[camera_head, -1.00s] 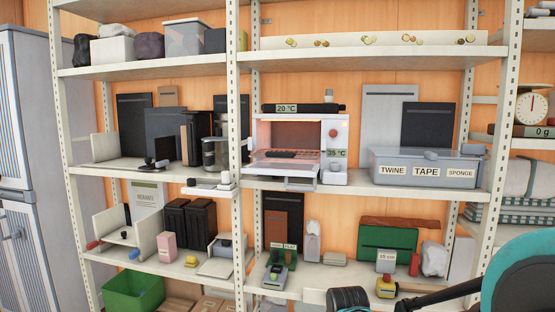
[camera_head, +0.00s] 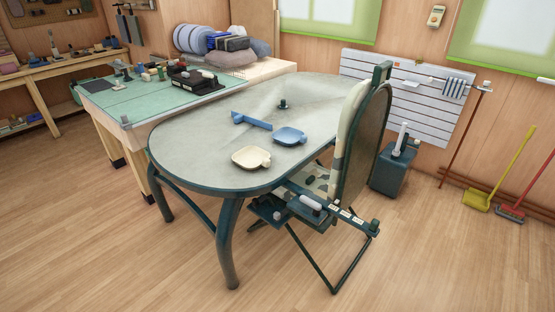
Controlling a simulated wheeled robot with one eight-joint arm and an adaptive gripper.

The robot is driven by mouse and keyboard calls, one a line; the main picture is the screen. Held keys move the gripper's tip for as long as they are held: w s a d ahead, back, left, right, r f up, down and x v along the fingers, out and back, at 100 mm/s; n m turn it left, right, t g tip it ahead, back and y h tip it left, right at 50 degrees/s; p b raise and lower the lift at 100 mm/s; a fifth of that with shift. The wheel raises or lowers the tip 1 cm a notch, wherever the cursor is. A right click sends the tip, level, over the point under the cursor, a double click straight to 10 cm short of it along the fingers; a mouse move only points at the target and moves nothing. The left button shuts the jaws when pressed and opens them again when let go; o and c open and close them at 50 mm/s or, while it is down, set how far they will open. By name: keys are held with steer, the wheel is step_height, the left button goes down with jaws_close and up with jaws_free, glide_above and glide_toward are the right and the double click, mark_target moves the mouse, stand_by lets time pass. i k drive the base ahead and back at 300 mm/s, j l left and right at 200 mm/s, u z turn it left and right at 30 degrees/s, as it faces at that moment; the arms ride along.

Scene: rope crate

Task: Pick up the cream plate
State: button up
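The cream plate (camera_head: 251,157) lies on the near part of an oval grey table (camera_head: 190,146). It is a small shallow dish with a short tab on its right side. A blue plate (camera_head: 290,135) of similar shape lies just behind it to the right, apart from it. A blue angled object (camera_head: 251,121) lies behind both. My gripper is not in view.
A folding chair (camera_head: 352,150) stands against the table's right side. A workbench with a green mat (camera_head: 140,112) adjoins the back left. A dark green box (camera_head: 391,172), yellow broom (camera_head: 476,200) and red broom (camera_head: 511,213) stand at right. The wooden floor in front is clear.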

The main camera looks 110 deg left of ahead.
mark_target(250, 158)
steer(key=u, duration=3.8)
steer(key=i+j+z, duration=0.4)
steer(key=i+j, duration=0.6)
steer(key=i, duration=0.15)
